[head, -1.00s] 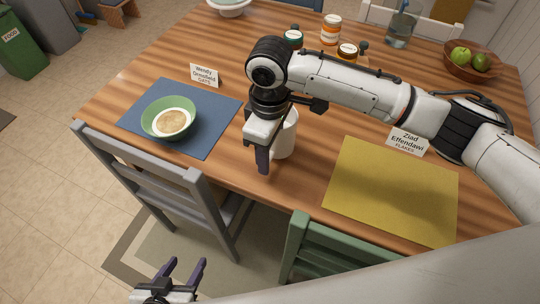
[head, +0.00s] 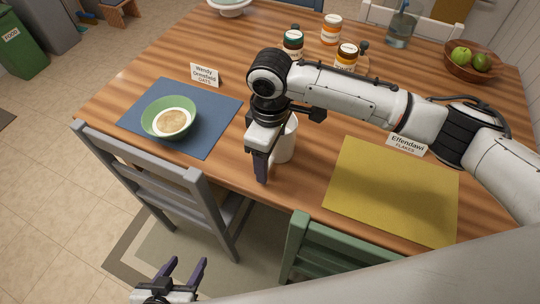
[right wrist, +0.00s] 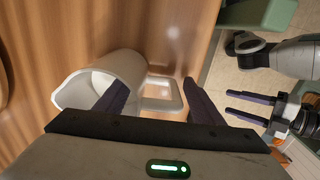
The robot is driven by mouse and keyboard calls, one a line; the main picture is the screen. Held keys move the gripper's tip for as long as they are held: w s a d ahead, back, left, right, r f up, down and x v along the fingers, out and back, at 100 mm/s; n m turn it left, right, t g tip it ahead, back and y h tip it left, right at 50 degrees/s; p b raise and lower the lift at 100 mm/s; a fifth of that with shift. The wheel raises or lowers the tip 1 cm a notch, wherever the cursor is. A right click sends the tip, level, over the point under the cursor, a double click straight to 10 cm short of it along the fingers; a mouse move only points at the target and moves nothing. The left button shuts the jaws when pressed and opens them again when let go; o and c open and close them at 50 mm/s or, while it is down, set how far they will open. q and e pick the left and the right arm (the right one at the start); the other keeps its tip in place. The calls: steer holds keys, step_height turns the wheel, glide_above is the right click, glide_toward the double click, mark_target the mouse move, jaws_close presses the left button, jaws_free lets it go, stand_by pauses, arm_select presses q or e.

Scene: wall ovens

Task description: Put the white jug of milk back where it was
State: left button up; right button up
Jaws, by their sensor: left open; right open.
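The white jug (head: 286,142) stands on the wooden table between the blue and yellow placemats, partly hidden behind my right gripper. The right wrist view shows the jug (right wrist: 122,66) with its open mouth at the left and its handle (right wrist: 180,98) at the right. My right gripper (head: 259,172) is open at the jug's near side. In the wrist view its fingers (right wrist: 160,92) lie either side of part of the handle; I cannot tell whether they touch it. My left gripper (head: 185,268) is open and empty, low in front of the table, away from the jug.
A green bowl (head: 168,113) sits on the blue placemat (head: 210,132). The yellow placemat (head: 393,190) is empty. Jars (head: 331,30), a glass pitcher (head: 402,25) and a fruit bowl (head: 471,61) stand farther back. Grey (head: 165,170) and green (head: 330,245) chairs line the near edge.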

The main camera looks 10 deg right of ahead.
step_height(320, 180, up, 12)
steer(key=shift+r+p, duration=0.1)
steer(key=shift+p, duration=0.25)
step_height(320, 180, down, 13)
steer(key=shift+r+b, duration=0.2)
steer(key=shift+b, duration=0.1)
step_height(320, 180, up, 3)
steer(key=shift+f, duration=0.1)
steer(key=shift+r, duration=0.75)
